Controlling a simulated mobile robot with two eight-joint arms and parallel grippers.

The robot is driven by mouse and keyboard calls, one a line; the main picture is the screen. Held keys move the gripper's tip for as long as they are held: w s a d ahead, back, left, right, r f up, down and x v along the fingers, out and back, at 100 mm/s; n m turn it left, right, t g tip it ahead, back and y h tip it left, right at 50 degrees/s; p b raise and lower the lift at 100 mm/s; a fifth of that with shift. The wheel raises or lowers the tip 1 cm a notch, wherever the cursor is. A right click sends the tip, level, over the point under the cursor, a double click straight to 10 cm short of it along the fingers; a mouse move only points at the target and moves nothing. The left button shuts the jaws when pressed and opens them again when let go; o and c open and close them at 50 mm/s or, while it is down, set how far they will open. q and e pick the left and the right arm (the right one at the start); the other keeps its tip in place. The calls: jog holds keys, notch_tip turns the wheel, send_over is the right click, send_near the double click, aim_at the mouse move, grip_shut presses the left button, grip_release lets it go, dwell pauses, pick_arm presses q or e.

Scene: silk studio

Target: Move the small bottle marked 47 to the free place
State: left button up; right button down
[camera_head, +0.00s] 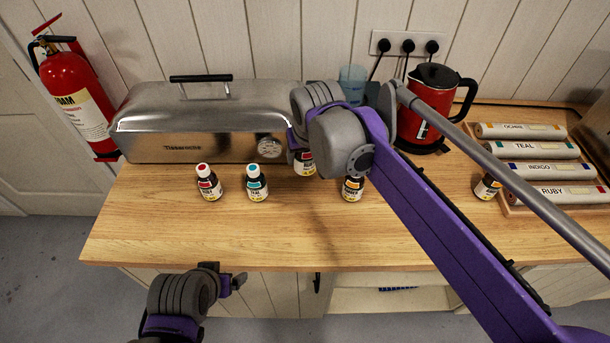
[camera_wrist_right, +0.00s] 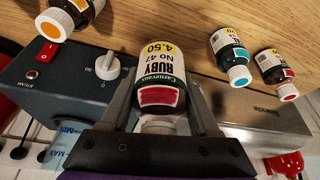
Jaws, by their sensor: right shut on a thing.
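The small bottle marked No 47 RUBY (camera_wrist_right: 161,70) has a red patch on its label and lies between the fingers of my right gripper (camera_wrist_right: 158,105) in the right wrist view. In the head view a part of this bottle (camera_head: 305,168) shows under my right gripper (camera_head: 302,155), in front of the steel steamer; the arm hides the rest. I cannot tell whether its base touches the worktop. A gap of bare wood lies between the teal bottle (camera_head: 257,183) and the orange-labelled bottle (camera_head: 352,188). My left gripper (camera_head: 236,281) is low, in front of the worktop edge; its jaws are unclear.
A red-capped bottle (camera_head: 209,183) stands left of the teal one. Another small bottle (camera_head: 487,187) stands by the tray of labelled rolls (camera_head: 545,168). The long steamer (camera_head: 185,125), red kettle (camera_head: 428,105) and blue beaker (camera_head: 352,82) line the back. The front worktop is clear.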

aim_at(307, 173)
jog(key=f, duration=0.5)
jog(key=shift+s+f, duration=0.1)
jog(key=shift+s, duration=0.15)
jog(key=shift+w+f+b, duration=0.1)
jog(key=shift+f+b, duration=0.25)
jog(key=shift+f, duration=1.95)
jog(key=shift+f, duration=0.1)
jog(key=shift+c, duration=0.6)
grip_release()
jog(key=shift+r, duration=0.25)
jog(key=p+v, duration=0.1)
jog(key=v, duration=1)
jog(key=shift+s+r, duration=0.3)
jog(key=shift+r, duration=0.05)
